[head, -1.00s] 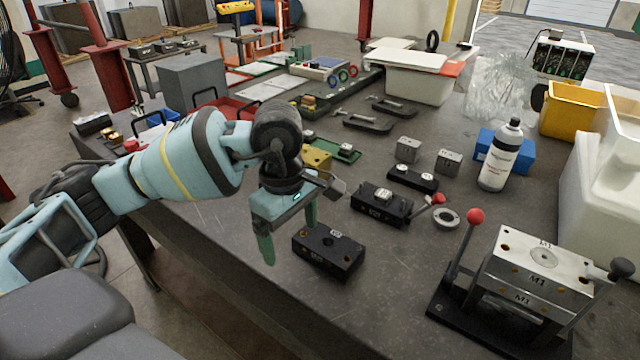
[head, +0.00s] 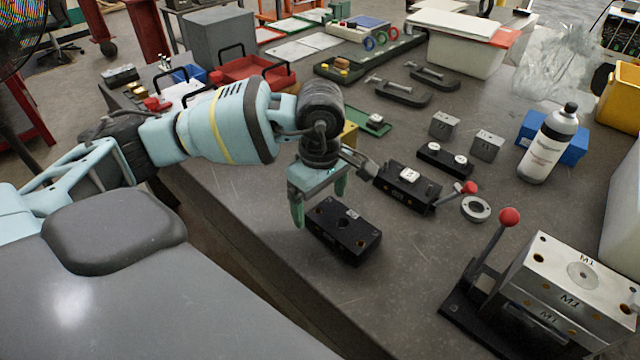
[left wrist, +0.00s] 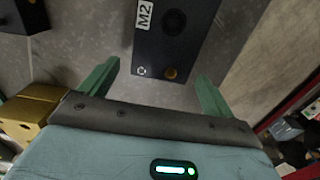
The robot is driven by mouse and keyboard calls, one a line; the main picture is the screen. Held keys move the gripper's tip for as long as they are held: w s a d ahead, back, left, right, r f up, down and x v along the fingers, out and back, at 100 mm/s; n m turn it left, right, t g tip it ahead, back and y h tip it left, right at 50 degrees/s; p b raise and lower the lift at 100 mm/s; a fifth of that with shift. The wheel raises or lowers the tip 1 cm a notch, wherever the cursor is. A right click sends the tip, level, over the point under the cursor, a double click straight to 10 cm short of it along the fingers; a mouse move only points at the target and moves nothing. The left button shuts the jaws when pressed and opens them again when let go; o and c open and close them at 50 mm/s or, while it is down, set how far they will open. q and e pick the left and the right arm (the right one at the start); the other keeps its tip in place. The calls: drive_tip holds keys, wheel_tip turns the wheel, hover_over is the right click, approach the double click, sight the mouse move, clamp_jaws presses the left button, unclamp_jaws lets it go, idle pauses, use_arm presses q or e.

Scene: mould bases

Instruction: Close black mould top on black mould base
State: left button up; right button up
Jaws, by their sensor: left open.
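A black mould block (head: 358,243) with a round centre hole and a white label lies flat on the table; it looks like the mould top. A second black block (head: 392,185) with a pale piece on top, probably the mould base, lies behind and right. My right gripper is not in view.
A steel M1 mould (head: 580,275) on a black stand with a red-knobbed lever (head: 509,217) stands at the right. The front middle table is clear.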

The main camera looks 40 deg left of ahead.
use_arm(q)
drive_tip(key=shift+f, duration=1.3)
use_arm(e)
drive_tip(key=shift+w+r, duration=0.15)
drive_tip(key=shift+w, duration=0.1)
use_arm(q)
drive_tip(key=c, duration=1.7)
drive_tip(key=shift+r, duration=0.1)
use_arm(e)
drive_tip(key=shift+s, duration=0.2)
use_arm(q)
drive_tip(key=shift+w+r, duration=0.1)
